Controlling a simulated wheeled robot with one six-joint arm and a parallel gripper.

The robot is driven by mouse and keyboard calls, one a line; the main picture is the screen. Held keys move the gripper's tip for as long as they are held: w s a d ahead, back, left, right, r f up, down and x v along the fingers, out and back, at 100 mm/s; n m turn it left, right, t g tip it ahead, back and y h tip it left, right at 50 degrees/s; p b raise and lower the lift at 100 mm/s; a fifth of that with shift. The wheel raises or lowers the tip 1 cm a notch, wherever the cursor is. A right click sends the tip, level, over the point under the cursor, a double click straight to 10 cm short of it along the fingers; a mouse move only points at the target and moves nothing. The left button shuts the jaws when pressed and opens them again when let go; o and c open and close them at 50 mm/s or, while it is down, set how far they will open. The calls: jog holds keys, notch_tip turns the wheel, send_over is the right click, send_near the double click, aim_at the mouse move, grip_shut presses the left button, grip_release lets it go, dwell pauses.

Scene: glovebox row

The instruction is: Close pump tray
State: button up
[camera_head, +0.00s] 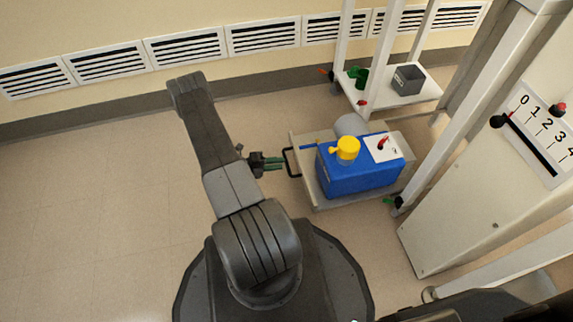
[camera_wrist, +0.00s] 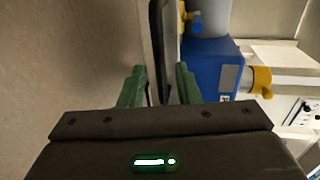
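The pump tray (camera_head: 309,196) is a pale grey tray pulled out beneath the shelf frame, with a blue pump (camera_head: 350,180) with a yellow cap on it. Its black handle (camera_head: 288,163) sticks out at its left end. My gripper (camera_head: 280,163), with green fingers, points right at the handle and is right by it. In the wrist view my gripper (camera_wrist: 160,78) is open, and the dark handle bar (camera_wrist: 156,50) shows in the gap between the fingers. I cannot tell whether either finger touches it.
A white shelf (camera_head: 375,97) behind the tray holds a grey bin (camera_head: 407,80) and a green cup-like item (camera_head: 359,77). A white cabinet with a numbered scale (camera_head: 540,135) stands at right. The floor (camera_head: 85,205) at left is clear.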

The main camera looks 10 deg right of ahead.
aim_at(287, 162)
jog(key=shift+b+x, duration=0.35)
jog(key=shift+x, duration=1.75)
grip_shut()
